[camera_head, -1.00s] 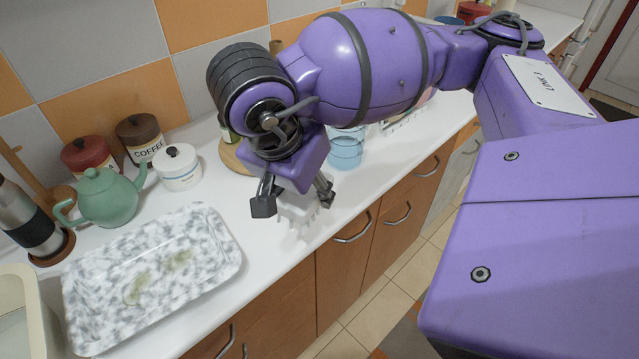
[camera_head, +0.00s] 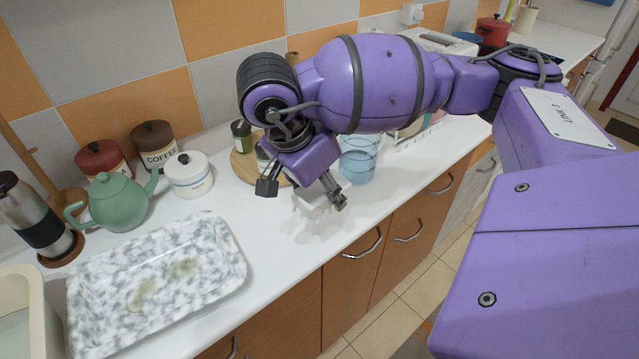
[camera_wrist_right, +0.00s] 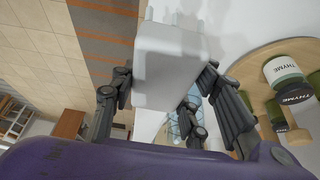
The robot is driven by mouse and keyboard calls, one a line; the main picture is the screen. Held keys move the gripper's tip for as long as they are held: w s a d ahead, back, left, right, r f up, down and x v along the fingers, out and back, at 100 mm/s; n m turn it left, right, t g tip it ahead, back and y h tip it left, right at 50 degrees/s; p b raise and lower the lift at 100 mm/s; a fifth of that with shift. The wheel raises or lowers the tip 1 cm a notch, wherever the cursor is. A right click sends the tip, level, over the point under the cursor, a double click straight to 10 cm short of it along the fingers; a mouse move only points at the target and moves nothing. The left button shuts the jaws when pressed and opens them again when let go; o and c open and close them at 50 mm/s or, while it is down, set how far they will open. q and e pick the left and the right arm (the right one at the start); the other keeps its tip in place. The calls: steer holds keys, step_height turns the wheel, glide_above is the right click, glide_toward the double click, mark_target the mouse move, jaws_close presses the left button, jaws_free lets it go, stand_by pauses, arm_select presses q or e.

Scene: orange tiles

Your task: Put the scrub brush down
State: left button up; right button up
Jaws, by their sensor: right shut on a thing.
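The scrub brush is a white block (camera_head: 313,202) with bristles hard to make out, hanging below my right gripper (camera_head: 304,195) in the head view. My right gripper is shut on it and holds it over the bare counter, left of the blue glasses. I cannot tell whether the brush touches the counter. In the right wrist view the brush (camera_wrist_right: 172,65) is a pale block between the fingers of the gripper (camera_wrist_right: 160,100). My left gripper is not in view.
A marbled tray (camera_head: 160,235) with greenish stains lies on the counter (camera_head: 285,260) at left. A teapot (camera_head: 118,203) and canisters stand behind it. A round wooden board (camera_head: 244,166) with jars and blue glasses (camera_head: 357,165) stand near the gripper. The counter's front edge is close.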

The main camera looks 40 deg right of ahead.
steer(key=w+d+f, duration=0.1)
steer(key=w+f, duration=0.1)
steer(key=w+d+f, duration=0.1)
steer(key=w+f, duration=0.1)
steer(key=w+d+f, duration=0.1)
steer(key=w+f, duration=0.1)
steer(key=shift+w+d+f, duration=0.3)
steer(key=shift+w+d, duration=0.1)
steer(key=f, duration=0.2)
steer(key=p, duration=0.1)
steer(key=shift+w+d+f, duration=0.15)
steer(key=shift+w+f, duration=0.1)
steer(key=shift+f, duration=0.35)
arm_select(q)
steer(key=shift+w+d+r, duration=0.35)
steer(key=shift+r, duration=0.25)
arm_select(e)
steer(key=shift+f, duration=0.3)
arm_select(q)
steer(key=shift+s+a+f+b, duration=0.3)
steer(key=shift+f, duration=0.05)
arm_select(e)
steer(key=shift+f, duration=0.4)
steer(key=o, duration=1.1)
steer(key=shift+s, duration=0.1)
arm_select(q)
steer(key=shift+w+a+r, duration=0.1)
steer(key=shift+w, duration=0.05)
